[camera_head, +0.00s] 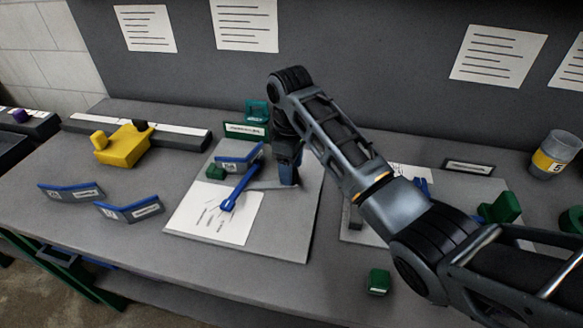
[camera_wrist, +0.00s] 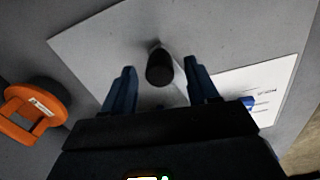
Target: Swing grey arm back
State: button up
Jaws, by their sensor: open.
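My gripper (camera_head: 287,182) points down over the right part of a light grey board (camera_head: 280,235) on the bench. In the wrist view its two blue fingers (camera_wrist: 160,82) stand apart, open. A dark round knob or post (camera_wrist: 159,68) rises from the board between the fingers, and I see no finger touching it. A grey strip (camera_head: 268,184) shows beside the gripper in the head view; it may be the grey arm, but my gripper hides part of it. A blue lever-like piece (camera_head: 238,190) lies left of my gripper, over a white sheet (camera_head: 215,213).
An orange clamp-like piece (camera_wrist: 35,108) lies beside the board in the wrist view. A blue-edged label holder (camera_head: 238,160) and green block (camera_head: 216,173) stand left of my gripper. A yellow block (camera_head: 124,147) sits farther left. A second board is partly hidden behind my arm.

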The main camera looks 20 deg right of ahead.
jog(key=shift+f, duration=0.75)
grip_shut()
